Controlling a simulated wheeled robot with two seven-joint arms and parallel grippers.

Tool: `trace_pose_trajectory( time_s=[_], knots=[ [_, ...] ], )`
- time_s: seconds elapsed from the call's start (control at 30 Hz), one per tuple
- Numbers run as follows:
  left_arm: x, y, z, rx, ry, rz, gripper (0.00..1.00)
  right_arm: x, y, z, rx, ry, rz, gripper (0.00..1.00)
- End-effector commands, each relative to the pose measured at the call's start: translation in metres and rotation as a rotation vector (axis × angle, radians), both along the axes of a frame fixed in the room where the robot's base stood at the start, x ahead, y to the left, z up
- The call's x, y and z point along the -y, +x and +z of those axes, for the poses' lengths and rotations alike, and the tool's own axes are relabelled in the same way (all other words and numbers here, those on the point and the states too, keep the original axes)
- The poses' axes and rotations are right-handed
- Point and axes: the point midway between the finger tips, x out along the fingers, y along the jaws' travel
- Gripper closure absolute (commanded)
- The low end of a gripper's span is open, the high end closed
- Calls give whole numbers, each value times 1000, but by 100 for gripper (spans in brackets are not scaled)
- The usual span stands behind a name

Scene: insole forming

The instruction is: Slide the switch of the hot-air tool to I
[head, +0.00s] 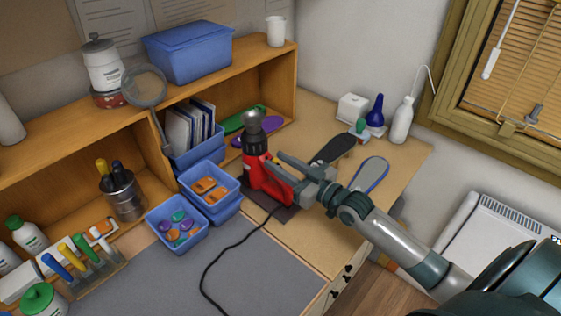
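The red hot-air tool (263,178) stands upright on a dark base plate on the table, with its grey nozzle (255,127) pointing up. A black cord (217,254) runs from it across the mat. My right gripper (280,164) reaches in from the right, its fingers at the right side of the tool's red body. I cannot tell whether the fingers touch it or how far they are apart. The switch is too small or hidden to make out. My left gripper is not in view.
Blue bins (178,240) stand left of the tool. A dark insole (334,148) and a blue-edged grey insole (370,174) lie behind and right of my gripper. Bottles (402,120) stand at the back right. The grey mat (262,275) in front is clear except for the cord.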

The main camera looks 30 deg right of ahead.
Motion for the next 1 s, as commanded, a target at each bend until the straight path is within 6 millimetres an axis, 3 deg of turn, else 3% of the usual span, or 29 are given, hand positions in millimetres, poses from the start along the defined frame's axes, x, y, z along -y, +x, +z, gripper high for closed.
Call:
trace_pose_trajectory(
  time_s=[0.23, 0.37, 0.4, 1.0],
  knots=[
    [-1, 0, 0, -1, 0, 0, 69, 0, 0, 0, 0, 0, 0, 70],
    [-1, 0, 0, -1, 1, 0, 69, 0, 0, 0, 0, 0, 0, 98],
    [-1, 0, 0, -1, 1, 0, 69, 0, 0, 0, 0, 0, 0, 100],
    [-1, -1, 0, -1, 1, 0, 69, 5, -12, -6, 1, 0, 0, 100]
  ],
)
